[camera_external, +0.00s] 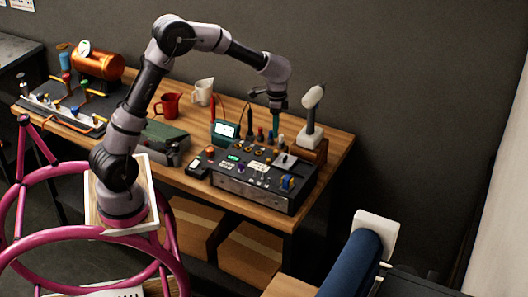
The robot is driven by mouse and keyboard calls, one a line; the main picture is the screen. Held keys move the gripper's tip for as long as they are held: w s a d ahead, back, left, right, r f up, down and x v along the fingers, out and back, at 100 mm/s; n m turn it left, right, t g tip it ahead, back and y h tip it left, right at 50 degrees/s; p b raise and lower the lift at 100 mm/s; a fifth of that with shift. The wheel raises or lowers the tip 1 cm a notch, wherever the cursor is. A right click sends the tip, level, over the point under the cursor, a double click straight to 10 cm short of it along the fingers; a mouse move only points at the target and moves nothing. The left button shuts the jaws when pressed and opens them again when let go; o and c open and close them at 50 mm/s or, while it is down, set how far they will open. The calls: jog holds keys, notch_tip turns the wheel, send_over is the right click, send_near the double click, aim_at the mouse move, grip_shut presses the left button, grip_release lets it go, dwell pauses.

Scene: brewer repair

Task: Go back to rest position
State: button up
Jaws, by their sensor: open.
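My gripper (279,103) is at the end of my bent arm, above the back right part of the wooden workbench. It points down, just behind a dark control panel box (262,187) with knobs, switches and a green light. A teal and dark slim item shows right below the gripper, among several small upright tools; I cannot tell whether it touches the fingers. The fingers are small in this view. My arm rises from a white-topped stand at the left front and reaches over the bench.
A red mug (168,105), a white pitcher (203,92) and a green meter (225,131) stand left of the gripper. A white-headed device (312,115) stands close on its right. An orange tank (98,65) is at the far left. Cardboard boxes (250,253) sit below the bench.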

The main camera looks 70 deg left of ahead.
jog(key=shift+r, duration=0.55)
jog(key=s+d+r+t+y, duration=0.1)
jog(key=s+d+r+t, duration=0.1)
jog(key=s+d+r, duration=0.4)
jog(key=s+d+r+t+y, duration=0.1)
jog(key=s+d+r, duration=0.1)
jog(key=s+r, duration=0.75)
jog(key=s+d+r+t, duration=0.1)
jog(key=s+r+t, duration=0.1)
jog(key=s, duration=0.6)
jog(key=s+d+r+t, duration=0.2)
jog(key=s, duration=0.6)
jog(key=shift+s+d, duration=0.15)
dwell(0.5)
